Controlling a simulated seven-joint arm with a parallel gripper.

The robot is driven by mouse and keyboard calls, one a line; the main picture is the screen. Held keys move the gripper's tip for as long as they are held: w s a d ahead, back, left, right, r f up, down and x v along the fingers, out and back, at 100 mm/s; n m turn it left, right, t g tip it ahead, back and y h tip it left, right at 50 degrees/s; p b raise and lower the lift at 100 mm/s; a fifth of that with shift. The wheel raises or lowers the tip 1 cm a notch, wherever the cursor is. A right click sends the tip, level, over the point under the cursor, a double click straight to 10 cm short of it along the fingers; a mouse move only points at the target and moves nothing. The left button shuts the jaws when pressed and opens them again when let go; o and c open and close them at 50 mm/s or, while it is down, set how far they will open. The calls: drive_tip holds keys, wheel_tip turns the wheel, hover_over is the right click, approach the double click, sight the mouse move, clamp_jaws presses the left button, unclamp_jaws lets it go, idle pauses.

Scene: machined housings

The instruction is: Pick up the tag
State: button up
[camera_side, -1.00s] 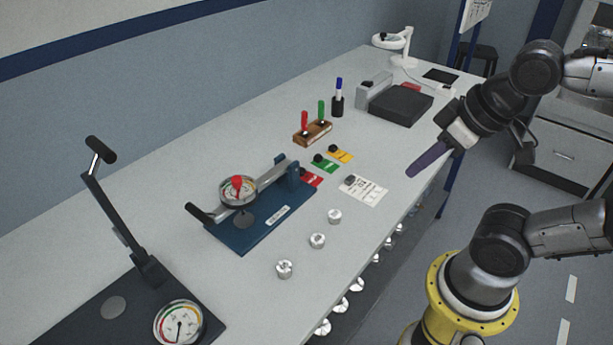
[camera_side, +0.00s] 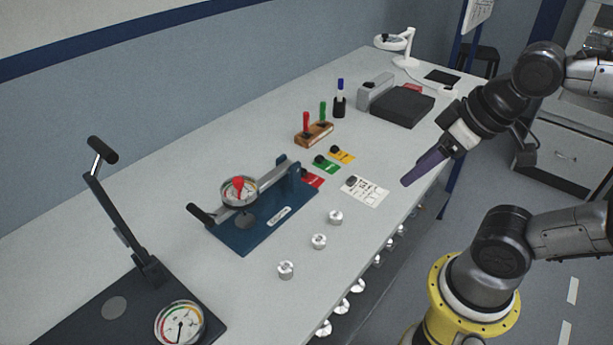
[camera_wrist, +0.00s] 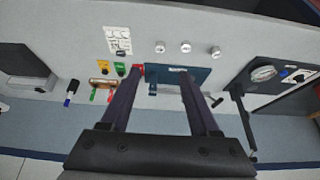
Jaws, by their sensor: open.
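Three coloured tags lie in a row on the bench: yellow (camera_side: 345,158), green (camera_side: 329,167) and red (camera_side: 314,181), each with a small black piece at one end. A white printed card (camera_side: 371,195) with a black piece lies to their right. My gripper (camera_side: 405,183) is open and empty, above the bench's right edge, to the right of the card and apart from it. In the wrist view my gripper (camera_wrist: 160,72) has its fingers spread. The red tag (camera_wrist: 138,69) shows by the left fingertip, with green (camera_wrist: 120,70) and yellow (camera_wrist: 103,66) beyond.
A blue gauge fixture (camera_side: 260,232) stands left of the tags. A wooden marker holder (camera_side: 314,137) and a dark box (camera_side: 401,106) stand behind. Several metal pucks (camera_side: 318,241) lie near the front edge. Bench surface around the card is clear.

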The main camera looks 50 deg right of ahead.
drive_tip(key=w+r+m, duration=0.7)
drive_tip(key=r, duration=0.1)
drive_tip(key=m+g+y, duration=0.1)
drive_tip(key=m+g, duration=0.5)
drive_tip(key=m, duration=0.3)
hover_over(310, 176)
drive_tip(key=w, duration=0.3)
drive_tip(key=f, duration=2.3)
drive_tip(key=shift+s+a, duration=0.2)
drive_tip(key=shift+a, duration=0.05)
drive_tip(key=shift+s+a+f, duration=0.1)
drive_tip(key=shift+f, duration=0.85)
drive_tip(key=shift+s+a+f, duration=0.15)
drive_tip(key=shift+f, duration=0.85)
drive_tip(key=shift+s+a+f, duration=0.1)
drive_tip(key=shift+f, duration=0.85)
